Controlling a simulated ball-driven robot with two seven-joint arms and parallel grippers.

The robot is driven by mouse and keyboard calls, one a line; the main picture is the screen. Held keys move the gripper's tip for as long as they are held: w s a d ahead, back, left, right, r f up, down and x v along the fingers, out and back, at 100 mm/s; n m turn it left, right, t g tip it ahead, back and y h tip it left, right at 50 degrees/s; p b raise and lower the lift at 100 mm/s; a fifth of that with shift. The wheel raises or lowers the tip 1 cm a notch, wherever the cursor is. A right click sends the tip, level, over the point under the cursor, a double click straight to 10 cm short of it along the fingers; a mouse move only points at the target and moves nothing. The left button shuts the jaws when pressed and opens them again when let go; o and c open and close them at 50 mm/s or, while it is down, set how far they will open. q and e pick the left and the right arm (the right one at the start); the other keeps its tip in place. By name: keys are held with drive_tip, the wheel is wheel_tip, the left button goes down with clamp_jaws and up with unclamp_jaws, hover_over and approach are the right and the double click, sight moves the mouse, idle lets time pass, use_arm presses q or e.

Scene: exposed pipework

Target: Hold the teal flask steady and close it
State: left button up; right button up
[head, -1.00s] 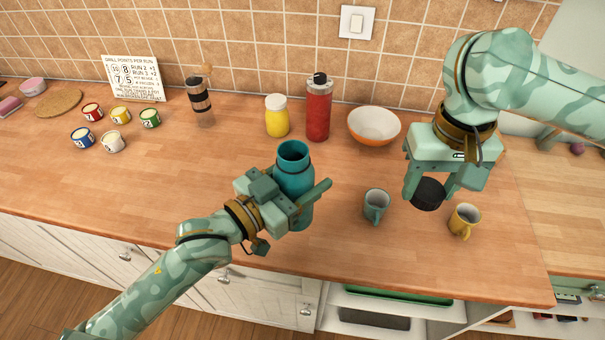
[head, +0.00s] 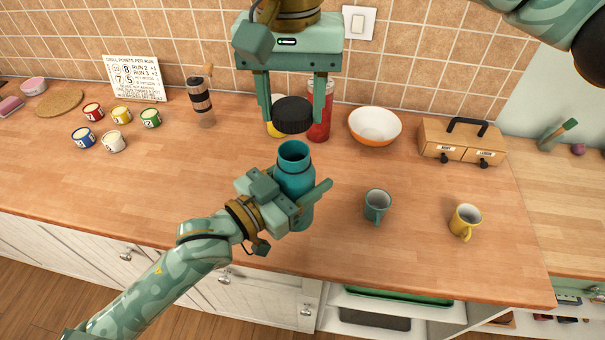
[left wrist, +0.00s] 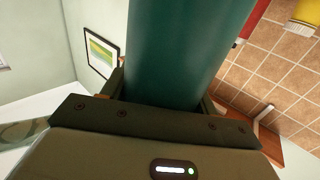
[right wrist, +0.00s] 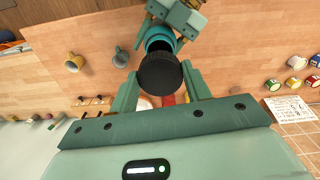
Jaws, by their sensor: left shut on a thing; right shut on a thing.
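The teal flask (head: 294,172) stands upright near the middle of the counter with its mouth open. My left gripper (head: 300,205) is shut around its body; the flask's side fills the middle of the left wrist view (left wrist: 185,50). My right gripper (head: 293,105) is shut on the black lid (head: 292,115), holding it above the flask's mouth with a small gap. In the right wrist view the lid (right wrist: 160,72) sits between the fingertips and hides part of the flask (right wrist: 158,38) beyond it.
Behind the right gripper stand a yellow jar (head: 277,128) and a red bottle (head: 320,125), both partly hidden. An orange-and-white bowl (head: 374,126) is to their right. A teal mug (head: 376,206) and a yellow mug (head: 465,221) stand right of the flask. Several small paint pots are at left.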

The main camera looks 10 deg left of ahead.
sight(291, 142)
drive_tip(key=shift+f, duration=2.05)
drive_tip(key=shift+s, duration=0.1)
drive_tip(key=shift+f, duration=0.85)
drive_tip(key=shift+f, duration=0.55)
drive_tip(key=m, duration=1.6)
drive_tip(key=shift+a, duration=0.15)
